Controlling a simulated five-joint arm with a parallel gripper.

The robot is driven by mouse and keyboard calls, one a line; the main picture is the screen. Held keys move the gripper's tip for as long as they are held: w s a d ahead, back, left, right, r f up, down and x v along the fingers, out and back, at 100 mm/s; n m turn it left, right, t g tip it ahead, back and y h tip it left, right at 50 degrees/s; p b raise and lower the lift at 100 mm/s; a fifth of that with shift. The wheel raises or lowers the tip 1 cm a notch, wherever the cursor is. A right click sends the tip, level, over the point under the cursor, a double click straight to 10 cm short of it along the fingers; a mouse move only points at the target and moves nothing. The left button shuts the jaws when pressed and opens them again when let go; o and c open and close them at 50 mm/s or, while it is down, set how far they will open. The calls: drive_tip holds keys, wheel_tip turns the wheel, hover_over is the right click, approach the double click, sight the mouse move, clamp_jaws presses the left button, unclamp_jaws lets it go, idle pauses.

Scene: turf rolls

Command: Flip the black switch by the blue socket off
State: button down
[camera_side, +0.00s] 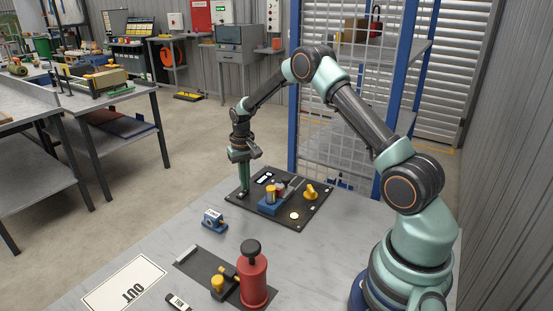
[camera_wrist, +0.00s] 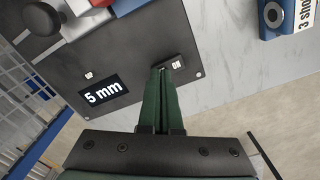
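The black switch (camera_wrist: 176,62) sits near the edge of a black panel (camera_wrist: 130,55) in the wrist view, with "ON" readable on it. The blue socket (camera_wrist: 125,6) is at the top of that view; in the side view the socket (camera_side: 268,208) stands on the panel with a red-and-grey part and a yellow-topped part. My gripper (camera_wrist: 160,72) has its two green fingers together, with nothing seen between them. Its tips overlap the switch's left end; I cannot tell if they touch. In the side view my gripper (camera_side: 244,194) points down at the panel's left edge, hiding the switch.
A "5 mm" display (camera_wrist: 103,92) and a black knob (camera_wrist: 42,18) are on the panel. A yellow knob (camera_side: 311,192) stands at its right. A blue block (camera_side: 213,220), red cylinder (camera_side: 253,280) and "OUT" sheet (camera_side: 124,285) are on the grey table.

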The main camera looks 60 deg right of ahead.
drive_tip(key=shift+f, duration=0.25)
drive_tip(key=shift+r, duration=3.55)
